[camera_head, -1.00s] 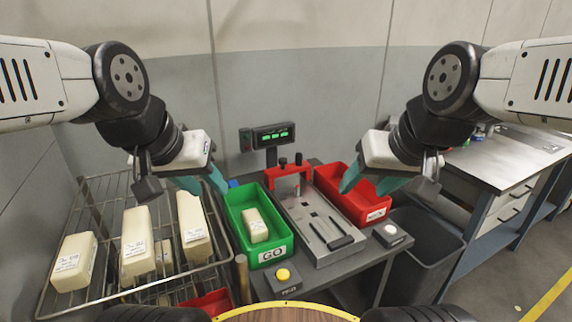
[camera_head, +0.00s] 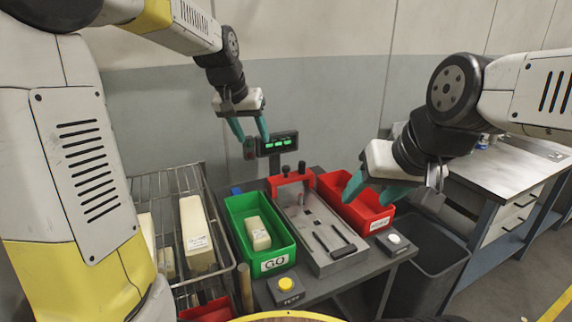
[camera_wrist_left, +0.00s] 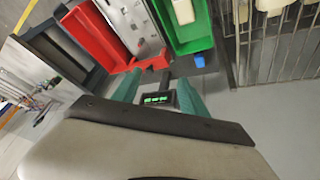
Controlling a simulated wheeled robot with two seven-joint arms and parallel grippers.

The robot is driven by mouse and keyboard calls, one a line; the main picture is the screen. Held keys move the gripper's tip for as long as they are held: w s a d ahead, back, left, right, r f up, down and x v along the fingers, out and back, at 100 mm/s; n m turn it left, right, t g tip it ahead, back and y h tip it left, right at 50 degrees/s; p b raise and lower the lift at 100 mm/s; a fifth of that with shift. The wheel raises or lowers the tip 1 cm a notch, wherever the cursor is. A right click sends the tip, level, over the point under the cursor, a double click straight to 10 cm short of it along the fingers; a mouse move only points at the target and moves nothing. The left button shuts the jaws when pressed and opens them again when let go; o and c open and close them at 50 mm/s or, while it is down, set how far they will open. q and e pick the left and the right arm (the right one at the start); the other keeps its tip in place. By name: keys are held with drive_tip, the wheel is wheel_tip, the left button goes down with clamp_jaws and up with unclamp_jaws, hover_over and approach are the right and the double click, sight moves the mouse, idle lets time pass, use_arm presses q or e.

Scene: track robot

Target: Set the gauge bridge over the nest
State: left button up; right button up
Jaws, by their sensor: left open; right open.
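The gauge bridge (camera_head: 291,180) is a red arch with dark knobs, standing at the back end of the grey fixture plate; it also shows in the left wrist view (camera_wrist_left: 152,63). The nest (camera_head: 318,228) appears to be the recessed area in the plate in front of it; its details are too small to tell. My left gripper (camera_head: 250,136) is open and empty, high behind the bridge and left of it, near the display. In the left wrist view its teal fingers (camera_wrist_left: 158,92) frame the display. My right gripper (camera_head: 372,194) is open above the red bin, right of the fixture.
A green GO bin (camera_head: 283,262) holding a pale block stands left of the fixture, a red bin (camera_head: 377,224) right. The display (camera_head: 277,142) rises behind on a post. A wire rack (camera_head: 228,262) with pale blocks is at left. Yellow (camera_head: 286,284) and white (camera_head: 393,239) buttons are in front.

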use_arm(q)
drive_tip(key=w+d+f, duration=0.3)
drive_tip(key=w+f, duration=0.2)
drive_tip(key=w, duration=0.3)
drive_tip(key=m, duration=0.2)
approach(286, 167)
drive_tip(key=shift+g+y, duration=0.3)
drive_tip(key=shift+y, duration=0.1)
drive_tip(key=x, duration=0.8)
drive_tip(key=shift+w+d+f, duration=0.15)
drive_tip(key=shift+w+d, duration=0.2)
drive_tip(key=shift+w, duration=0.05)
drive_tip(key=shift+c, duration=0.4)
clamp_jaws()
